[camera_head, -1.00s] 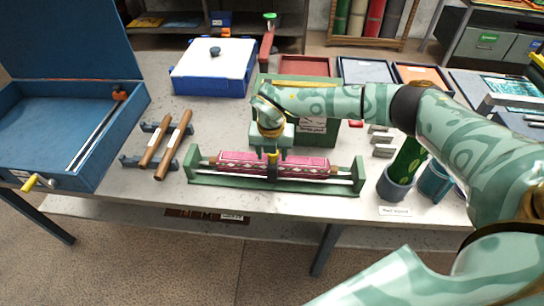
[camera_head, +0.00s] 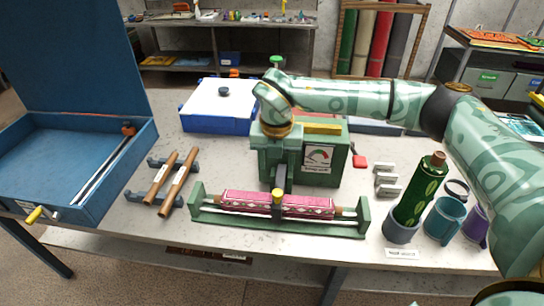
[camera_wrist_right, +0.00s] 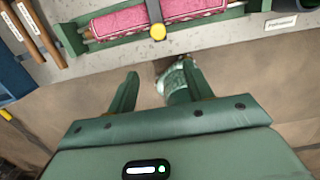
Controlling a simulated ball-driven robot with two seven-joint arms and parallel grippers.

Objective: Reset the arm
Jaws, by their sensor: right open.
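My right gripper (camera_head: 281,160) is above and behind the pink rolled rug (camera_head: 278,203), in front of the green gauge box. The right wrist view shows its two fingers (camera_wrist_right: 160,88) apart, with nothing held between them. The roll lies in a green cradle (camera_head: 225,222), with a dark strap and yellow knob (camera_head: 277,195) at its middle. The roll also shows at the top of the wrist view (camera_wrist_right: 200,8), beyond the fingertips. My right arm reaches in from the right, across the back of the table. My left gripper is not in view.
A green gauge box (camera_head: 325,160) stands behind the cradle. An open blue case (camera_head: 60,165) is at the left, beside two wooden-handled rods (camera_head: 170,185). A green bottle (camera_head: 420,195) stands in a holder at the right, near mugs (camera_head: 445,218). A blue-white box (camera_head: 220,105) is behind.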

